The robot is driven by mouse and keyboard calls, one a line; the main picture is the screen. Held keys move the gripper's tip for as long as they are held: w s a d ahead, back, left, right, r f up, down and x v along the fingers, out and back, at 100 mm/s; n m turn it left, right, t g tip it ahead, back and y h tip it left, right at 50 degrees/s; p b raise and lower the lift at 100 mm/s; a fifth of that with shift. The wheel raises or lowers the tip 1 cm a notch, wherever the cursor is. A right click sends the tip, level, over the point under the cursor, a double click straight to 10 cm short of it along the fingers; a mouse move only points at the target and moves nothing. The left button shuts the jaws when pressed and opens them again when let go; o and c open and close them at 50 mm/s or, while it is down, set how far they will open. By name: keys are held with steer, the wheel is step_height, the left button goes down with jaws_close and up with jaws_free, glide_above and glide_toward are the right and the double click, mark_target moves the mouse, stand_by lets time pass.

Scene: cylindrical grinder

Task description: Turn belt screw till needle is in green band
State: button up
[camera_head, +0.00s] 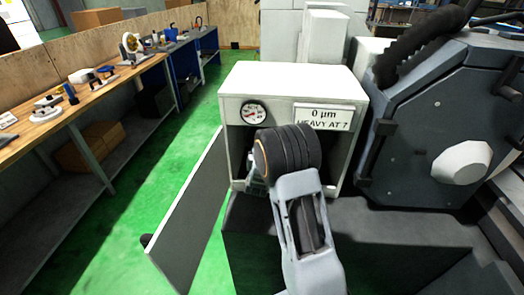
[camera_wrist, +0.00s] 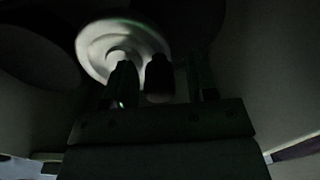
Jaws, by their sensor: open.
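The gauge (camera_head: 253,112) is a round white dial on the upper left front of a pale cabinet (camera_head: 290,80). Its needle and bands are too small to read surely. In the wrist view my gripper (camera_wrist: 142,84) shows two dark fingers, open, in front of a pale round wheel-like part (camera_wrist: 122,47) inside. The fingertips overlap the lower part of its centre. I cannot tell whether they touch it. No belt screw can be made out for certain in the dark.
The cabinet's door (camera_head: 190,215) hangs open to the left. A sign (camera_head: 323,117) reads "0 µm HEAVY AT 7". A dark grey machine (camera_head: 440,130) stands close on the right. A workbench (camera_head: 100,95) with tools runs along the left, with green floor (camera_head: 145,165) between.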

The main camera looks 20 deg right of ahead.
steer(key=c, duration=0.9)
steer(key=shift+f+m+b, duration=0.1)
steer(key=shift+m+b, duration=0.3)
steer(key=shift+b, duration=0.3)
steer(key=shift+b, duration=0.6)
steer(key=m+b, duration=0.1)
steer(key=b, duration=0.1)
steer(key=m+b, duration=0.1)
steer(key=b, duration=0.1)
steer(key=shift+d+r+m, duration=0.1)
steer(key=shift+r+m, duration=0.2)
steer(key=shift+m, duration=0.1)
steer(key=m+b, duration=0.1)
steer(key=b, duration=0.1)
steer(key=r+m+b, duration=0.1)
steer(key=b, duration=0.1)
steer(key=shift+s+d+m, duration=0.15)
steer(key=shift+m, duration=0.15)
steer(key=shift+s+d+r+m+b, duration=0.15)
steer(key=shift+r+m+b, duration=0.2)
steer(key=shift+m+b, duration=0.6)
steer(key=shift+r, duration=0.15)
